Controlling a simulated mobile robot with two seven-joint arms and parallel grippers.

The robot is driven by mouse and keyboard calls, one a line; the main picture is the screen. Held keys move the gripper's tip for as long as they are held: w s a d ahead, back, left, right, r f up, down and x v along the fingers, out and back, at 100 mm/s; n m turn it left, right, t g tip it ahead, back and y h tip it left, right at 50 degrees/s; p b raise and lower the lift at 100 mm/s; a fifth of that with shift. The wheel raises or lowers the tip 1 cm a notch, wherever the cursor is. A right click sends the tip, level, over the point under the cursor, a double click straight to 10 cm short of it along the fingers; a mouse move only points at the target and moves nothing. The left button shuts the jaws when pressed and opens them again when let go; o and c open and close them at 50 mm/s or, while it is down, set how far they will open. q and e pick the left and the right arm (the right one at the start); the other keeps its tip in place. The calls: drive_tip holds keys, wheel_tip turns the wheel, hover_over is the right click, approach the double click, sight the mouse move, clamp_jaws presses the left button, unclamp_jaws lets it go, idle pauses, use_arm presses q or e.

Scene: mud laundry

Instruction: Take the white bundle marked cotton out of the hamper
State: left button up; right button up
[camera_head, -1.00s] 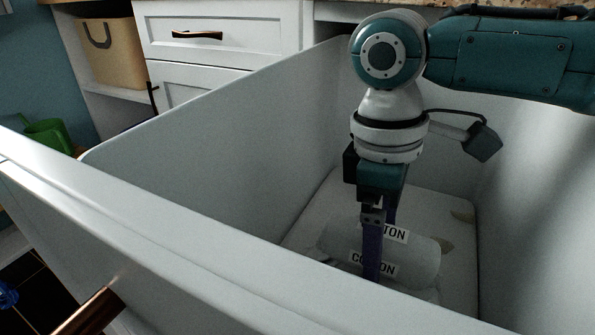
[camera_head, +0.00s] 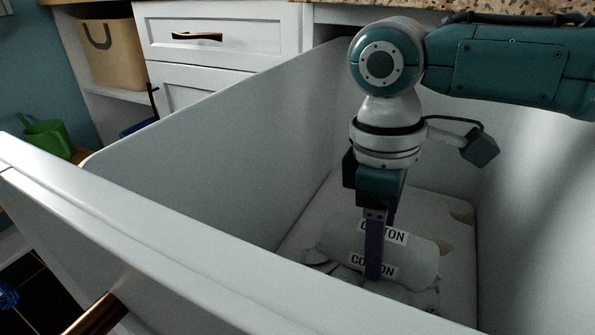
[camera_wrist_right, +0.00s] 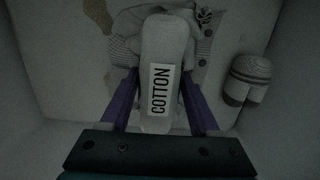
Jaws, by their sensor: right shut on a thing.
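The white bundle marked COTTON (camera_head: 413,260) is a smooth pale roll with two labels, low in the hamper (camera_head: 225,165). In the right wrist view the bundle (camera_wrist_right: 160,45) lies lengthwise between two purple fingers, with one label facing the camera. My right gripper (camera_head: 376,268) points down into the hamper and is shut on the bundle. The same gripper (camera_wrist_right: 160,112) shows in the wrist view with a finger on each side of the roll. The near finger covers part of both labels. Whether the bundle touches the things under it cannot be told. My left gripper is not in view.
Crumpled grey striped cloth (camera_wrist_right: 205,48) lies under and beside the bundle. High hamper walls surround the gripper. White drawers (camera_head: 215,40) and a tan basket (camera_head: 108,52) stand behind.

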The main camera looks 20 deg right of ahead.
clamp_jaws()
idle(0.4)
drive_tip(key=shift+b, duration=0.35)
wheel_tip(320, 180, up, 55)
drive_tip(key=p, duration=5.3)
drive_tip(key=shift+f, duration=0.2)
